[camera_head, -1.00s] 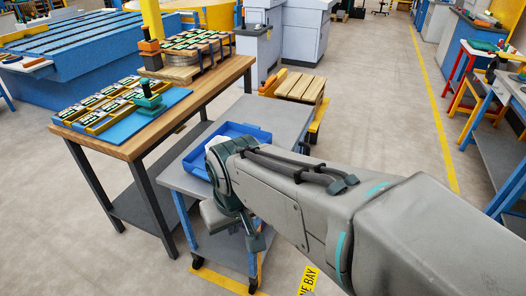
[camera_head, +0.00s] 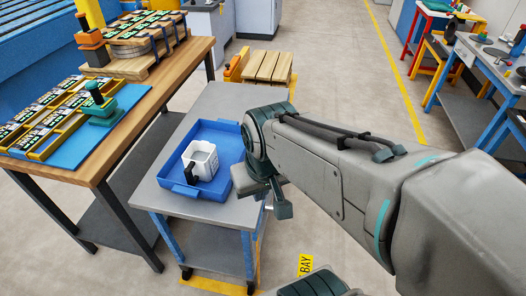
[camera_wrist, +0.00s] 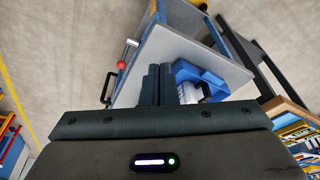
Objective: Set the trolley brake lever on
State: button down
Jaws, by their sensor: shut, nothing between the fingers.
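The trolley (camera_head: 232,110) has a grey top and blue legs, and it stands in the middle of the head view. In the wrist view its grey top (camera_wrist: 180,42) lies beyond my fingers. A red knob (camera_wrist: 121,64) on a thin lever shows beside the trolley's edge in the wrist view; it looks like the brake lever. Its exact setting cannot be told, and it is not visible in the head view, where my arm covers that side. My gripper (camera_wrist: 157,72) is shut and empty, apart from the red knob, which is to its left in the wrist view.
A blue tray (camera_head: 222,130) with a white container (camera_head: 204,155) sits on the trolley top. A wooden workbench (camera_head: 150,105) with strapped goods stands close on the left. A small wooden pallet (camera_head: 268,66) lies behind the trolley.

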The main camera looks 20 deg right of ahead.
jog(key=w+d+f+m+t+b, duration=0.2)
jog(key=w+d+f+m+b, duration=0.4)
jog(key=w+d+f+b, duration=0.6)
jog(key=w+d+b, duration=0.1)
jog(key=d+b, duration=0.1)
jog(key=b, duration=0.4)
jog(key=shift+f+h, duration=0.15)
jog(key=shift+h, duration=0.15)
jog(key=shift+w+f, duration=0.1)
jog(key=b+x, duration=0.4)
jog(key=x, duration=0.9)
jog(key=shift+w+f, duration=0.25)
jog(key=shift+f, duration=0.05)
jog(key=shift+w+d+p, duration=0.1)
jog(key=shift+d+p, duration=0.1)
jog(key=shift+p, duration=0.1)
